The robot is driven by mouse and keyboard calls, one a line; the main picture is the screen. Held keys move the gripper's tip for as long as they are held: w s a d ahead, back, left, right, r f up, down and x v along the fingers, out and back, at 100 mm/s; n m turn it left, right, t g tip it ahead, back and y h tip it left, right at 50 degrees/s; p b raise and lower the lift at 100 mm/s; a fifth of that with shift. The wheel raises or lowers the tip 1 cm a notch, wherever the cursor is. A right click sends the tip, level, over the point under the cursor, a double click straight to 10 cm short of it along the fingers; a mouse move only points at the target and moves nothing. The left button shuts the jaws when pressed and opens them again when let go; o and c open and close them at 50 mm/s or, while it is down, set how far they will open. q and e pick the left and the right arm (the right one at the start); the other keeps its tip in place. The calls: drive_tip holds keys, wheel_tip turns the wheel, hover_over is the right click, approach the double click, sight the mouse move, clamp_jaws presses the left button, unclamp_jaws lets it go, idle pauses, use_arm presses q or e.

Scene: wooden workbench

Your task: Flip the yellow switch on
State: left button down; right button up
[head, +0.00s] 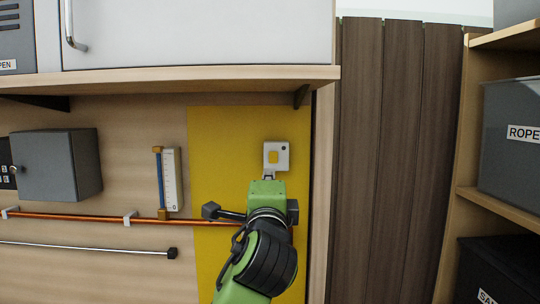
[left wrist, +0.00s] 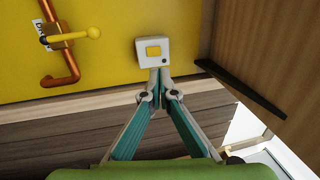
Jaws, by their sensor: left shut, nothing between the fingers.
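The yellow switch (head: 272,157) is a small yellow rocker on a white box with a dark round dot in one corner. The box is fixed to a yellow wall panel (head: 220,150). The switch also shows in the left wrist view (left wrist: 153,51). My left gripper (head: 268,177) is in front of the panel, just below the box in the head view. In the left wrist view its closed fingertips (left wrist: 160,73) are at the edge of the box by the dot. I cannot tell whether they touch it. They hold nothing. My right gripper is out of view.
A copper pipe (left wrist: 66,68) with a yellow-handled valve (left wrist: 75,37) runs near the switch. A wooden shelf (head: 190,76) with a dark bracket (head: 301,95) overhangs the panel. A grey box (head: 48,166) and a gauge (head: 169,180) are on the wall at left.

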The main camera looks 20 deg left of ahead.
sight(270, 152)
use_arm(q)
drive_tip(key=p+x, duration=0.5)
drive_tip(key=x, duration=0.7)
drive_tip(key=shift+r, duration=0.15)
drive_tip(key=shift+w+a+p, duration=0.2)
drive_tip(key=shift+w+p, duration=0.1)
drive_tip(key=shift+w, duration=0.45)
drive_tip(key=shift+w+r, duration=0.15)
drive_tip(key=shift+r, duration=0.15)
drive_tip(key=shift+w+a+f, duration=0.1)
drive_tip(key=shift+w, duration=0.1)
